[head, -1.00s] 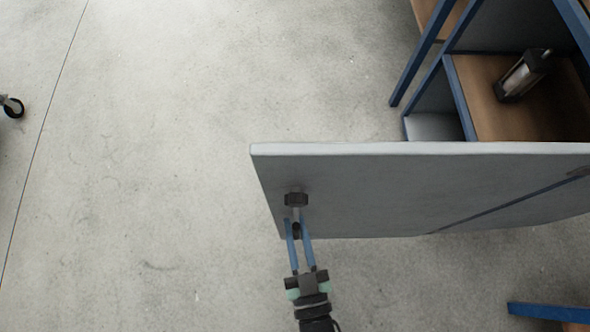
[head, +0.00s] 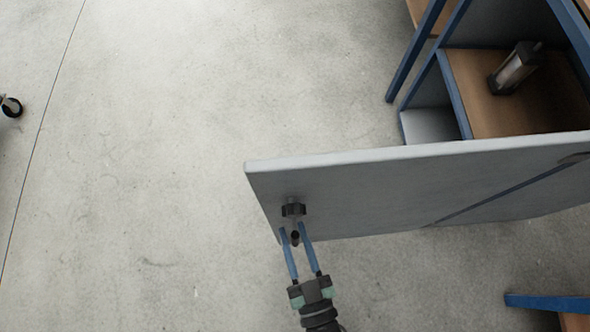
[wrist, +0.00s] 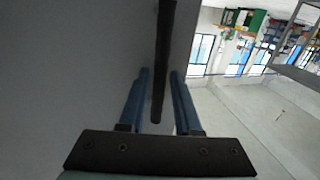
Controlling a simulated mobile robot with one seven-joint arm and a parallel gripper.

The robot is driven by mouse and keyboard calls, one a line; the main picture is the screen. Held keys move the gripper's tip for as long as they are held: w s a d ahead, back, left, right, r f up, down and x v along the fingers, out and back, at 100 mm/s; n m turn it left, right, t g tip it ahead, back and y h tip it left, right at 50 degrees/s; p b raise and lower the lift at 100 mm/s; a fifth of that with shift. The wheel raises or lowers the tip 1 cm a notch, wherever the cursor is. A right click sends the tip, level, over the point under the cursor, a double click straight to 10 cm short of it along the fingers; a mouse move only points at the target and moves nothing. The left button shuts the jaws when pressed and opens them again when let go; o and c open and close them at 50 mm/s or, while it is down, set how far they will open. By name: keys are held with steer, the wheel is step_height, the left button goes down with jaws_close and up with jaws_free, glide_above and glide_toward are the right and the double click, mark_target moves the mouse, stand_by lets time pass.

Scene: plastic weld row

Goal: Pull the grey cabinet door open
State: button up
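The grey cabinet door (head: 370,190) stands swung out from the cabinet (head: 450,95), whose inside shows behind it in the head view. A dark handle (head: 293,210) is on the door's face near its free left edge. In the wrist view the handle is a dark bar (wrist: 164,70) beside the grey door (wrist: 75,70). My gripper (head: 293,229) is at the handle, its blue fingers apart on either side of the bar's end. The wrist view shows my gripper (wrist: 158,76) with a gap between each finger and the bar.
A dark-framed cylinder (head: 516,68) stands on the cabinet's brown shelf (head: 475,95). A blue-edged piece of furniture (head: 545,302) is at the lower right. A black caster wheel (head: 11,107) is at the far left. The concrete floor (head: 180,150) left of the door is clear.

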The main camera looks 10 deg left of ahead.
stand_by(0.4)
steer(key=p+v, duration=0.1)
steer(key=v, duration=1.2)
